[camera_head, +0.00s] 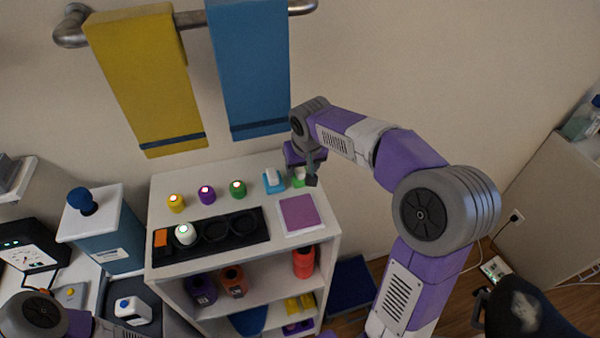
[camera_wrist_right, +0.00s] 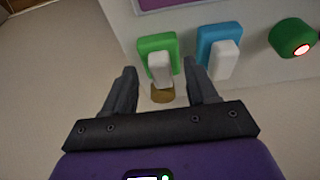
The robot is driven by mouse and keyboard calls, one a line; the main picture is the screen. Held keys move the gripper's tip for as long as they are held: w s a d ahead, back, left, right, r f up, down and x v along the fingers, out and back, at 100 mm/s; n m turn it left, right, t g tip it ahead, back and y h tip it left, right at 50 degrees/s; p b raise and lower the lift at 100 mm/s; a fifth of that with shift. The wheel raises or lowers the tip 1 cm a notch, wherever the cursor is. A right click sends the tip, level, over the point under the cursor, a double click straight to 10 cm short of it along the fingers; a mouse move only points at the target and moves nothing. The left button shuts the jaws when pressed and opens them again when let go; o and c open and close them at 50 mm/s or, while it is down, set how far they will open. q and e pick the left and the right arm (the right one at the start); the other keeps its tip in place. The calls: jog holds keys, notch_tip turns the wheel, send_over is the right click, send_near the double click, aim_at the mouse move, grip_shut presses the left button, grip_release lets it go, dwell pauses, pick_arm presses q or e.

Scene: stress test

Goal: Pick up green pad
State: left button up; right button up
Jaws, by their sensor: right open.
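The green pad (camera_head: 297,182) lies on the white shelf top near its back right corner, partly hidden by my right gripper (camera_head: 308,176) in the head view. In the right wrist view the green pad (camera_wrist_right: 146,44) has a white block (camera_wrist_right: 160,68) on it. My right gripper (camera_wrist_right: 161,82) is open, its two dark fingers apart with the near end of the pad and block ahead between their tips. A small brownish piece (camera_wrist_right: 162,95) shows between the fingers. I see nothing held. My left gripper is not in view.
A blue pad (camera_head: 273,181) with a white block stands close beside the green one. Green (camera_head: 237,188), purple (camera_head: 207,195) and yellow (camera_head: 176,203) buttons, a purple square pad (camera_head: 299,213) and a black tray (camera_head: 263,233) share the top. Towels (camera_head: 250,75) hang above.

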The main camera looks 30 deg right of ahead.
jog(key=shift+w+d+f, duration=0.15)
jog(key=shift+w+f, duration=0.3)
jog(key=shift+w, duration=0.35)
jog(key=shift+f, duration=0.15)
grip_shut()
jog(key=s+d+b, duration=0.1)
jog(key=s+d, duration=0.9)
jog(key=d, duration=0.4)
jog(key=shift+s+d, duration=0.3)
jog(key=shift+s, duration=0.05)
